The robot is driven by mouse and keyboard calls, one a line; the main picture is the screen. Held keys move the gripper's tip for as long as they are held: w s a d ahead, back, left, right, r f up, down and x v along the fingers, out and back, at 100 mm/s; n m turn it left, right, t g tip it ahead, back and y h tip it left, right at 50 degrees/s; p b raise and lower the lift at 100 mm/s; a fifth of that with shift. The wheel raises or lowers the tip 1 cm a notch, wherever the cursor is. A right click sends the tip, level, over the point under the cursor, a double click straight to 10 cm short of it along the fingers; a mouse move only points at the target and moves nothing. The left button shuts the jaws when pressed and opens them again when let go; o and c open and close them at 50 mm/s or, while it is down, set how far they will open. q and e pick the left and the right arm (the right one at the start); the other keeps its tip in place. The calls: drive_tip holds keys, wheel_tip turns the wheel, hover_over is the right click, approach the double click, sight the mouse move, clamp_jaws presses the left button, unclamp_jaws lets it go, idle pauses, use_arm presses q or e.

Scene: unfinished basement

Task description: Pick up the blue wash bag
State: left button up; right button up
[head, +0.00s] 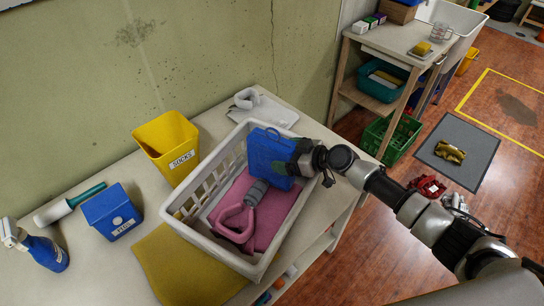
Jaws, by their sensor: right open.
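The blue wash bag (266,150) stands on edge at the far end of a white laundry basket (186,222) on the table. My right gripper (284,168) comes in from the right, over the basket's right wall. It is open, with its fingertips at the right side of the bag. Whether the fingers touch the bag, or one is hidden behind it, I cannot tell. My left gripper is not in view.
The basket also holds a pink cloth (278,216) and a pink item with a grey part (236,218). A yellow bin (168,146) labelled socks, a blue pegs box (112,212) and a blue spray bottle (42,252) stand left. A yellow cloth (180,268) lies in front.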

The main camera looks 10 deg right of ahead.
drive_tip(key=shift+w+a+f, duration=0.1)
drive_tip(key=c, duration=1)
